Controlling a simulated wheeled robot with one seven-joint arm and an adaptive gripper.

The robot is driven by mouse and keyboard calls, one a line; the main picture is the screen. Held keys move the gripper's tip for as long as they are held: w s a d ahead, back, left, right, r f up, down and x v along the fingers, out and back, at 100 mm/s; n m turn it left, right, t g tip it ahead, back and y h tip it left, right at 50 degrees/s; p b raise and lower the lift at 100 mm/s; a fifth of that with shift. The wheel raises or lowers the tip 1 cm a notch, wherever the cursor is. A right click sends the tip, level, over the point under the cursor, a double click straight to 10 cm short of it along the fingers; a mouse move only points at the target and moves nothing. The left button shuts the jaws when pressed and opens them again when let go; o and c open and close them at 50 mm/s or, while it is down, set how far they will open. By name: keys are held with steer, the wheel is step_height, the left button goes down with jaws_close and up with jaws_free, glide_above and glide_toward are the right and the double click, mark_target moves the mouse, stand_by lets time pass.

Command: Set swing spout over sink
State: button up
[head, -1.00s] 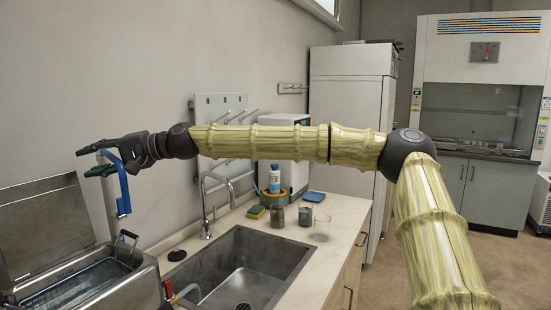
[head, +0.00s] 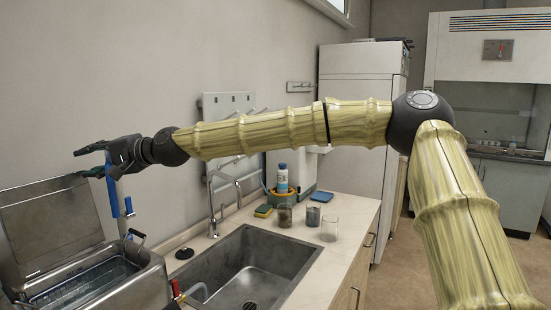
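The swing spout (head: 212,205) is a slim metal faucet with a bent neck behind the sink. Its outlet end points right, near the sink's back edge; I cannot tell whether it is over the basin. The grey sink (head: 225,265) is an empty rectangular basin with a dark drain. My gripper (head: 84,162) is at the far left, above the open metal bath and well left of the spout. Its fingers look apart, beside a blue handle-like part (head: 113,197); whether they grip anything is unclear.
The metal bath (head: 85,300) with its raised lid (head: 48,220) stands left of the sink. A small red-handled tap (head: 176,289) is between them.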

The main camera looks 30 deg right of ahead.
steer(key=b+v, duration=0.2)
steer(key=v, duration=0.9)
steer(key=w+d+f+m+t+h+b, duration=0.1)
steer(key=w+d+f+m+t, duration=0.1)
steer(key=d, duration=1.1)
steer(key=w+d+f+m+t+h+b, duration=0.2)
steer(key=w+d, duration=0.3)
steer(key=d, duration=0.8)
steer(key=w+d+f+m+t+h+b, duration=0.1)
steer(key=w+d+f+m+t+h, duration=0.1)
steer(key=d, duration=1.1)
steer(key=w+f+m+t, duration=0.1)
steer(key=w+m+t, duration=0.1)
steer(key=shift+w+f+t+b, duration=0.3)
steer(key=shift+w+f+b, duration=0.1)
